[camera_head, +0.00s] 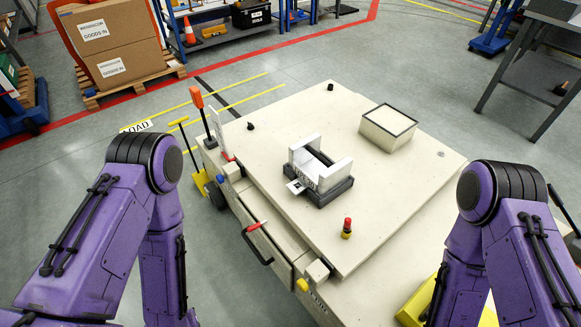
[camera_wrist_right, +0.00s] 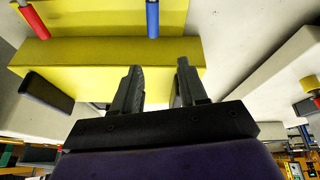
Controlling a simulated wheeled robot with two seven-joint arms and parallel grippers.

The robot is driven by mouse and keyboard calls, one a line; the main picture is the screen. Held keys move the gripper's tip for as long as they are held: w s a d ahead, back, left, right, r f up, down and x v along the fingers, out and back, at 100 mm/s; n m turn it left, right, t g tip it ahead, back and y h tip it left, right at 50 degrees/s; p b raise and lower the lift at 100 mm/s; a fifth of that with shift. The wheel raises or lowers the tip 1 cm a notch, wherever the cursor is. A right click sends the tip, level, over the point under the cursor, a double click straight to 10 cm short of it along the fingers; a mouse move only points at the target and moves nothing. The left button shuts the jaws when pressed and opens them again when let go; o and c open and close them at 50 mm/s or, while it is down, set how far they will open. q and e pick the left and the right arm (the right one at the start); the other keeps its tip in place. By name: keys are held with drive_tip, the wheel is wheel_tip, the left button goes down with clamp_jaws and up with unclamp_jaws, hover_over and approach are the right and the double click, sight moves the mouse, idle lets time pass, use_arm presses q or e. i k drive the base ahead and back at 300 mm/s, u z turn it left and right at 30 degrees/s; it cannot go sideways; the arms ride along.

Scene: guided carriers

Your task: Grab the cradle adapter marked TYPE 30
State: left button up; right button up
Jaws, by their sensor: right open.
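A white U-shaped cradle piece (camera_head: 336,177) sits in a dark base (camera_head: 331,197) on the beige top of a carrier (camera_head: 262,166). It has two upright walls with a gap between. A small pale tag with a dark mark (camera_head: 296,187) is at its left front corner. Markings on its front are too small to read, so I cannot tell its type. My right gripper (camera_wrist_right: 159,76) is open and empty in the right wrist view, with a yellow block (camera_wrist_right: 110,58) beyond its fingers. My left gripper is out of view; only my left arm shows.
A beige box with a dark-rimmed top (camera_head: 388,128) stands behind the cradle. A red-topped yellow post (camera_head: 347,228) stands in front. A partly open drawer (camera_head: 262,247) is on the carrier's near side. A yellow object (camera_head: 417,302) is by my right arm. Cartons (camera_head: 112,38) stand at the back left.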

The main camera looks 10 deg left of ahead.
sight(313, 171)
drive_tip(key=z, duration=3.8)
drive_tip(key=k, duration=2.45)
drive_tip(key=u, duration=1.5)
drive_tip(key=i, duration=0.5)
drive_tip(key=z, duration=0.05)
